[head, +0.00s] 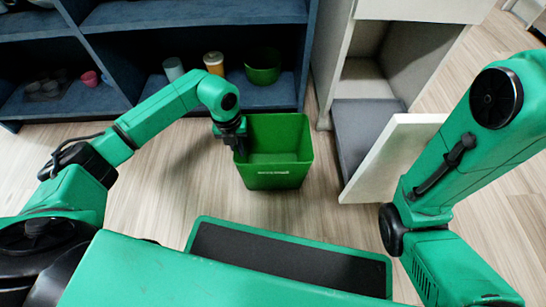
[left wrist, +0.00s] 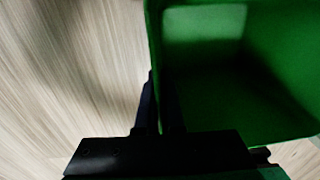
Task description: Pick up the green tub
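The green tub (head: 273,180) stands upright and looks empty, on or close to the floor in front of the blue shelving in the head view. My left gripper (head: 240,150) is at its left wall, pointing down. In the left wrist view the tub (left wrist: 225,85) fills the right side. My left gripper's dark fingers (left wrist: 159,100) are close together with the tub's wall between them, one outside and one inside. They look shut on the wall, though the contact is dark. My right arm comes in at the right; its gripper is out of view.
The blue shelving (head: 195,17) holds a green bowl (head: 263,66), an orange-brown cup (head: 214,63), a pale cup (head: 173,69) and a pink cup (head: 90,78). A white cabinet with an open door (head: 385,160) stands right of the tub. Floor is clear around the tub.

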